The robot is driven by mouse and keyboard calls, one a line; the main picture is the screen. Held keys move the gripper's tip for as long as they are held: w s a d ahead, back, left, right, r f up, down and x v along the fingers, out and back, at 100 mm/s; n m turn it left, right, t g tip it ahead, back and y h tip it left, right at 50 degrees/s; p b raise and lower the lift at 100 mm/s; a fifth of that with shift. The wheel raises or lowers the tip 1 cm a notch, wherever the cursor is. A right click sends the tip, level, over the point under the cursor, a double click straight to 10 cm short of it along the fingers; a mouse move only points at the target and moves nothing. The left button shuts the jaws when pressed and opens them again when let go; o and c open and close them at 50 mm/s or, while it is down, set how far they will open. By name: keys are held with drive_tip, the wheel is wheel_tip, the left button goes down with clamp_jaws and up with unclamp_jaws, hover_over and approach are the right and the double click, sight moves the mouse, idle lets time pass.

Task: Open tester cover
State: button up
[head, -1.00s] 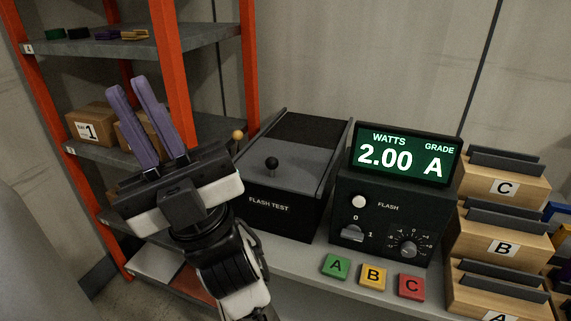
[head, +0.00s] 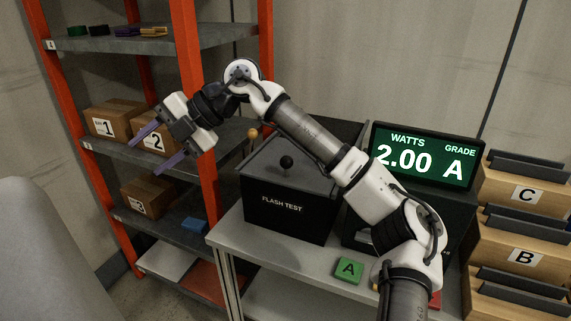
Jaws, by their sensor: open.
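The tester is a black box marked FLASH TEST (head: 283,212) on the grey bench. Its grey cover (head: 262,170) with a round black knob (head: 286,162) lies shut over the top; my arm crosses in front of its right part. My gripper (head: 158,148) is to the left of the tester, in front of the shelf rack. Its two purple fingers are spread apart, point left and hold nothing.
The display (head: 424,158) reads 2.00 A; my arm hides most of the control panel below it. An orange-posted rack (head: 190,100) with numbered boxes (head: 108,122) stands left. Wooden bins (head: 520,195) stand right.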

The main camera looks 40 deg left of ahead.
drive_tip(key=w+d+f+m+t+h, duration=0.1)
drive_tip(key=w+m+t, duration=0.2)
drive_tip(key=w, duration=0.4)
drive_tip(key=w+d+m+t, duration=0.2)
drive_tip(key=w+t, duration=0.1)
drive_tip(key=w, duration=0.3)
drive_tip(key=m+t+h, duration=0.4)
drive_tip(key=m, duration=0.2)
approach(287, 157)
drive_tip(key=f, duration=0.3)
drive_tip(key=a+f+p, duration=0.1)
drive_tip(key=f, duration=0.7)
drive_tip(key=shift+w+a+f, duration=0.25)
drive_tip(key=shift+a, duration=0.05)
drive_tip(key=shift+c, duration=0.2)
clamp_jaws()
